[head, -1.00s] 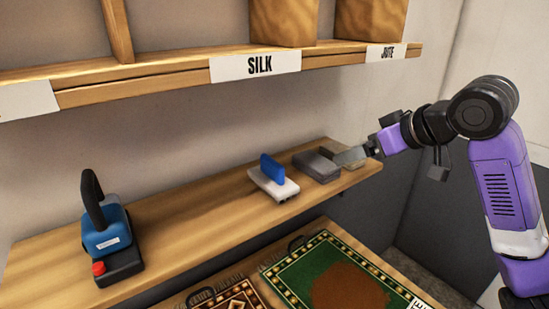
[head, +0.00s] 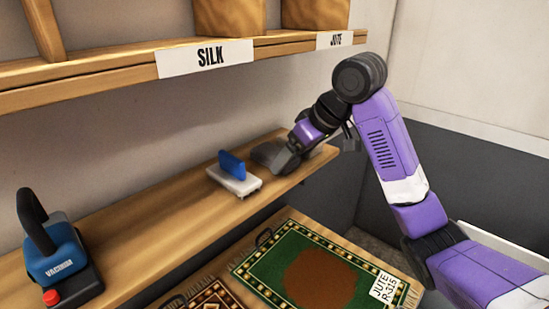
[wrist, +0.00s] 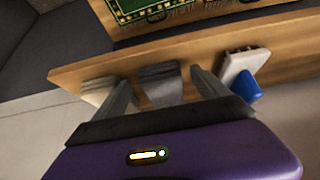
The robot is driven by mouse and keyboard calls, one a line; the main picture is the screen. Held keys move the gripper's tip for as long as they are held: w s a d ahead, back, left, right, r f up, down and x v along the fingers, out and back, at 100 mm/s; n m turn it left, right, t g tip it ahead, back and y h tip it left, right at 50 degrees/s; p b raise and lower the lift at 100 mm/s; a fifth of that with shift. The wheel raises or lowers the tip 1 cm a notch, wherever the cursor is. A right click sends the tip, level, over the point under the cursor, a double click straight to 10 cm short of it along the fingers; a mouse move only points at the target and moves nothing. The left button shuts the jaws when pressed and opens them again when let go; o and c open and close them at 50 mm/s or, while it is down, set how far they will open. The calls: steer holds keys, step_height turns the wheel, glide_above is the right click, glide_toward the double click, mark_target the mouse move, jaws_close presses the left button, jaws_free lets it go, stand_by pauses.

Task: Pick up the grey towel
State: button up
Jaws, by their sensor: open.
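The grey towel (wrist: 160,84) is a dark grey folded piece on the wooden shelf. In the wrist view it lies between the two fingers of my gripper (wrist: 160,78), which is open. I cannot tell whether the fingers touch it. In the head view the towel (head: 266,152) is at the right part of the shelf, and my gripper (head: 284,160) partly covers it.
A white brush-like block with a blue handle (head: 232,163) stands close to the left of the towel. A beige folded piece (wrist: 97,88) lies on its other side. A blue vacuum (head: 58,248) is at the far left. A green rug (head: 268,248) lies below the shelf, and a labelled upper shelf (head: 110,82) runs above.

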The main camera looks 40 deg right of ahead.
mark_target(274, 152)
steer(key=w, duration=0.3)
steer(key=w+p, duration=0.1)
steer(key=w, duration=0.1)
steer(key=shift+w+a+f, duration=0.1)
steer(key=shift+w+f, duration=0.35)
steer(key=shift+f, duration=0.05)
steer(key=c, duration=1.5)
steer(key=shift+r, duration=0.1)
steer(key=shift+r+b, duration=0.15)
steer(key=shift+b, duration=0.15)
steer(key=s, duration=1.8)
steer(key=shift+d, duration=0.3)
